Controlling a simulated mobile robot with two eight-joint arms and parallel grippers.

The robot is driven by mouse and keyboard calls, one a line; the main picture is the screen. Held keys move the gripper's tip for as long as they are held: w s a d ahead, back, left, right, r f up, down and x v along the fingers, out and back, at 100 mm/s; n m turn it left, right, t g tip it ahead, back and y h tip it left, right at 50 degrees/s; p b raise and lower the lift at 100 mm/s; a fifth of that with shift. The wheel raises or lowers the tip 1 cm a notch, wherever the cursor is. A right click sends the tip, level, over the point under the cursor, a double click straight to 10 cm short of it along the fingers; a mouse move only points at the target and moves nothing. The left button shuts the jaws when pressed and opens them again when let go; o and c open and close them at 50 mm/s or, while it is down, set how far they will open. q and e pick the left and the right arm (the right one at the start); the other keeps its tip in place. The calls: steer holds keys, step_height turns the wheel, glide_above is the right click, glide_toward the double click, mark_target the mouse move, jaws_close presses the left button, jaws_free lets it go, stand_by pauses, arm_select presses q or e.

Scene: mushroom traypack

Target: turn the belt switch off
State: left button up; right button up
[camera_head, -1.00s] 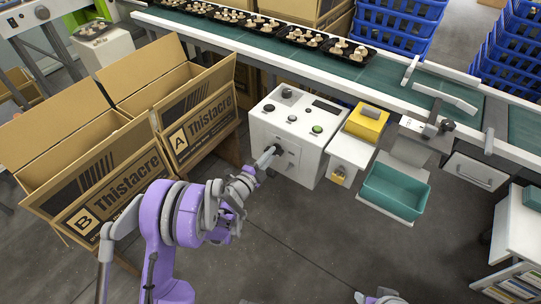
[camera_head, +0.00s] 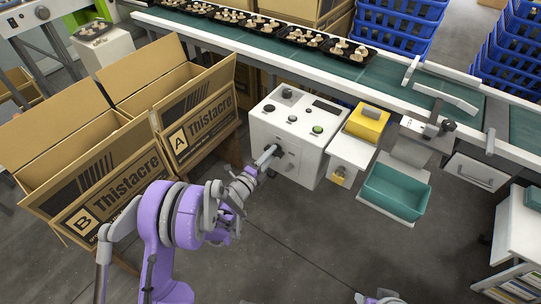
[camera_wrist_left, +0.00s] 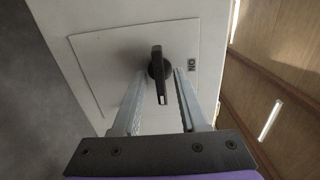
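The belt switch (camera_wrist_left: 158,72) is a black rotary handle on a white plate on the front of the white control box (camera_head: 258,136). In the left wrist view its long end points toward my gripper, slightly right of straight, and an "ON" label is at its right. My left gripper (camera_wrist_left: 159,84) is open, with one finger on each side of the handle and visible gaps between. In the head view my left gripper (camera_head: 271,155) is at the box front and hides part of the switch. Only a piece of my right arm shows at the bottom edge; its fingers are unclear.
The green conveyor belt (camera_head: 385,70) carries several black mushroom trays behind the box. Cardboard boxes marked A (camera_head: 198,128) and B (camera_head: 110,192) are left. The floor in front is clear.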

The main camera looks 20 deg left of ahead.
arm_select(q)
steer(key=b+v, duration=0.1)
steer(key=v, duration=0.6)
stand_by(0.5)
steer(key=shift+r, duration=0.1)
